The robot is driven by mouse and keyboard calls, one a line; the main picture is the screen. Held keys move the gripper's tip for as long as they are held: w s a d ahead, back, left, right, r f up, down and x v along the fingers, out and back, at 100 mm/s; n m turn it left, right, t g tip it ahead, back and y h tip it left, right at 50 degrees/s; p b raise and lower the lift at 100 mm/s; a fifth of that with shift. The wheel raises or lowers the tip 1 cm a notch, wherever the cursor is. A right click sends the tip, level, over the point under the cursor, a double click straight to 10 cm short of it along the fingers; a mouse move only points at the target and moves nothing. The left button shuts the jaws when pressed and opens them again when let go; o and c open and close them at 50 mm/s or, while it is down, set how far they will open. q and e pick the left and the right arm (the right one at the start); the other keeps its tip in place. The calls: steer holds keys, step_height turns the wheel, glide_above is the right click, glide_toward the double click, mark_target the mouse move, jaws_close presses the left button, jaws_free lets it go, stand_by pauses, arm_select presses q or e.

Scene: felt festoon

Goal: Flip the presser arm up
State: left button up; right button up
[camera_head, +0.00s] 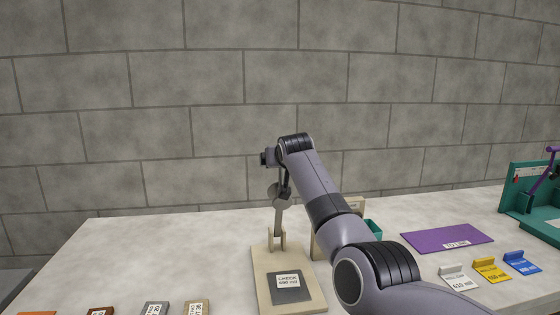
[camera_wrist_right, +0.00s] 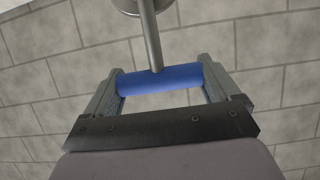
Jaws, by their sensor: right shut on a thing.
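The presser arm (camera_head: 278,222) is a grey metal arm hinged in a pale bracket on a beige board (camera_head: 262,272). It stands nearly upright, with a round pad (camera_head: 273,196) on its upper part. In the right wrist view its thin rod (camera_wrist_right: 151,38) runs from a round part at the top edge to a blue handle (camera_wrist_right: 160,79). My right gripper (camera_wrist_right: 160,82) is shut on this blue handle, one finger at each end. In the head view the gripper (camera_head: 285,182) is at the top of the arm, and the handle is hidden. My left gripper is not in view.
A dark plate labelled CHECK (camera_head: 289,288) lies on the board. A purple mat (camera_head: 447,239), several coloured tags (camera_head: 492,271) and a teal stand (camera_head: 530,190) are at the right. Small tags (camera_head: 155,308) line the front left. The table's back left is clear.

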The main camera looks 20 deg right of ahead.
steer(key=shift+f, duration=0.15)
steer(key=o, duration=1.2)
steer(key=shift+s, duration=0.1)
steer(key=shift+s, duration=0.1)
steer(key=shift+b+v, duration=0.8)
steer(key=shift+v, duration=0.75)
steer(key=shift+b+v, duration=0.5)
steer(key=shift+v, duration=1.45)
